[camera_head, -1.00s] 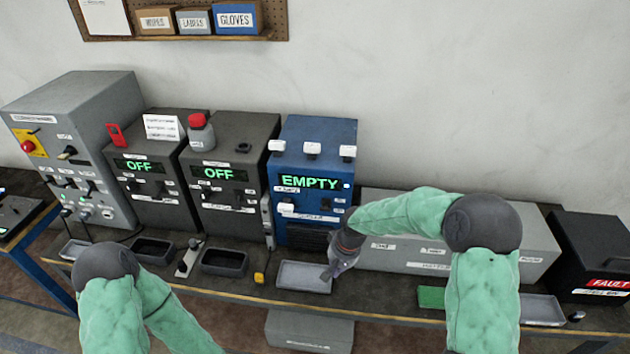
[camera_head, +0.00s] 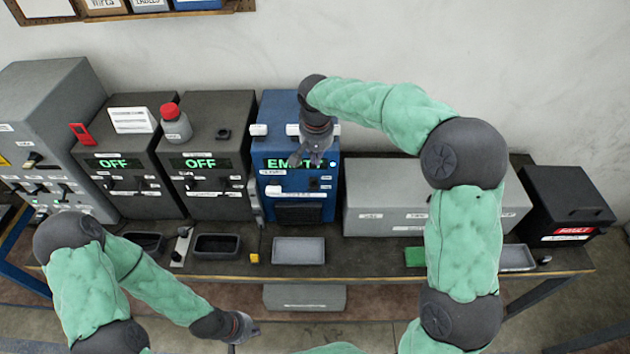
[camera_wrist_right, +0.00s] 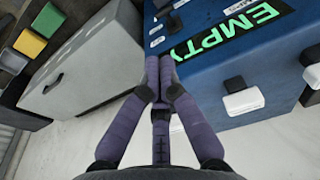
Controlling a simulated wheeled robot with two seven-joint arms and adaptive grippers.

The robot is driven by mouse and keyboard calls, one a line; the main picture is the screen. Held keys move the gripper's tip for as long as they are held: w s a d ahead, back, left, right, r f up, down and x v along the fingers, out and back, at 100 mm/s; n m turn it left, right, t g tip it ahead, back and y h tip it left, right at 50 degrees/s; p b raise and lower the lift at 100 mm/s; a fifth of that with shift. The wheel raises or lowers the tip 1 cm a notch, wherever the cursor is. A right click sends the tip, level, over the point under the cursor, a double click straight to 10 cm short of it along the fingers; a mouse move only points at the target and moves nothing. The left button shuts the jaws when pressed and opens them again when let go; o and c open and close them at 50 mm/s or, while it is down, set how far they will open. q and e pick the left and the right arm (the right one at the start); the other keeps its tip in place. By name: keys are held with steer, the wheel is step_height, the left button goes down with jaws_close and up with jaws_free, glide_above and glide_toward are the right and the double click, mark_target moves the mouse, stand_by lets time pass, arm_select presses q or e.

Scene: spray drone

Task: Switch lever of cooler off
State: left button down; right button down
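A blue machine (camera_head: 270,105) with a green display stands mid-bench in the head view; the display reads EMPTY in the wrist view (camera_wrist_right: 235,25). I cannot read a cooler label on it. White-tipped levers (camera_head: 258,130) line its upper front; two show in the wrist view, one nearer (camera_wrist_right: 243,101) and one at the right edge (camera_wrist_right: 312,68). A white switch (camera_head: 273,188) sits below the display. My right gripper (camera_head: 312,160) hangs before the display, partly covering it. Its fingers (camera_wrist_right: 159,65) are together and empty. My left gripper (camera_head: 250,332) is low in front of the bench; its fingers are unclear.
Two dark machines (camera_head: 215,110) with OFF displays and a grey cabinet (camera_head: 50,85) stand left. A long grey box (camera_head: 385,180) and a black box (camera_head: 565,185) reading FAULT stand right. Trays (camera_head: 298,250) line the bench's front. A red-capped bottle (camera_head: 175,125) stands on a dark machine.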

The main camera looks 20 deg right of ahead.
mark_target(316, 189)
steer(key=f, duration=0.4)
steer(key=w+f, duration=0.1)
steer(key=f, duration=0.4)
steer(key=w+f, duration=0.1)
steer(key=f, duration=0.4)
steer(key=shift+d+p, duration=0.3)
steer(key=shift+p, duration=0.1)
steer(key=shift+w, duration=0.1)
